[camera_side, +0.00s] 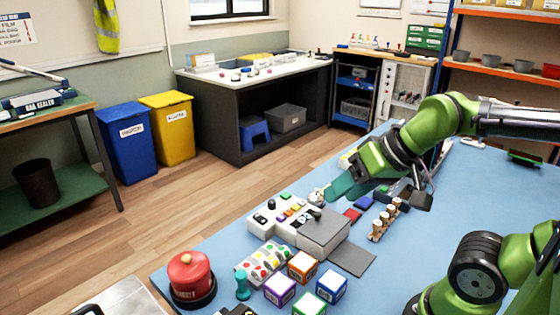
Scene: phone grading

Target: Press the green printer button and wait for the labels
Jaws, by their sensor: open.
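A white device with a row of small coloured buttons (288,216) stands on the blue table, with a grey box (324,229) joined or set against its right side. I take this to be the printer. A flat dark grey sheet or plate (353,259) lies at its front right. My gripper (322,195) reaches in from the right, its teal end just above the device's far right corner. It is open and holds nothing that I can see. No fresh label is discernible.
A red dome button (190,272) on a black base stands at the front left. Near it are a sheet of coloured dots (262,262), a teal peg (242,286) and several coloured cubes (303,267).

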